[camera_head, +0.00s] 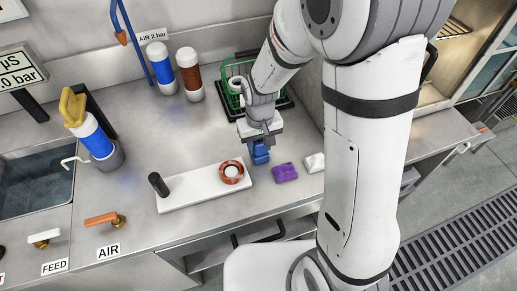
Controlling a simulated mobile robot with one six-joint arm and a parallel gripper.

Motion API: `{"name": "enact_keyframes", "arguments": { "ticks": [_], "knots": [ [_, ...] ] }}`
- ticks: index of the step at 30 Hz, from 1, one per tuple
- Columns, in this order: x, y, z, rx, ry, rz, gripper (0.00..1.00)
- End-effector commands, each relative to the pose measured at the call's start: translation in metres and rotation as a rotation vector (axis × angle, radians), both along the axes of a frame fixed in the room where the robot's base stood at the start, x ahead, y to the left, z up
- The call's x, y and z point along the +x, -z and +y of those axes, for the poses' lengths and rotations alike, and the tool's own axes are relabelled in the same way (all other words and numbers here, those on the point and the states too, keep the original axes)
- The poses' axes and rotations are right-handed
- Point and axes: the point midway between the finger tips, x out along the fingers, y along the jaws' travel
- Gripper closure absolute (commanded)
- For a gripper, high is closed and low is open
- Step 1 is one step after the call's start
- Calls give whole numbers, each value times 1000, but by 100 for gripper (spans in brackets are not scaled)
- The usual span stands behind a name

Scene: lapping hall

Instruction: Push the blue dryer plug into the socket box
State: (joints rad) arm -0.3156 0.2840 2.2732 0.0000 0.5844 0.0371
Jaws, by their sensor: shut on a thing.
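The blue dryer plug (260,155) is held in my gripper (258,141), which is shut on it above the steel counter. Whether the plug touches the counter cannot be told. No thing clearly recognisable as the socket box shows. A white board (200,193) lies left of and in front of the gripper. It bears an orange-red ring with a pale centre (231,171) at its right end and a black upright cylinder (158,184) at its left end. My arm hides part of the counter to the right.
A green basket (233,100) stands behind my gripper. Blue (161,68) and brown (189,74) bottles stand at the back. A sink (35,185) and orange tap (103,219) are at the left.

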Motion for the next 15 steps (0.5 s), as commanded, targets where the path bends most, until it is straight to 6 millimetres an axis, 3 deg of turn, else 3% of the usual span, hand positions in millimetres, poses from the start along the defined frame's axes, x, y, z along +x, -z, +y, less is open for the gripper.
{"name": "enact_keyframes", "arguments": {
  "ticks": [8,15],
  "knots": [
    [0,0,0,0,-1,-1,91],
    [1,-4,1,1,-1,-3,93]
  ]
}}
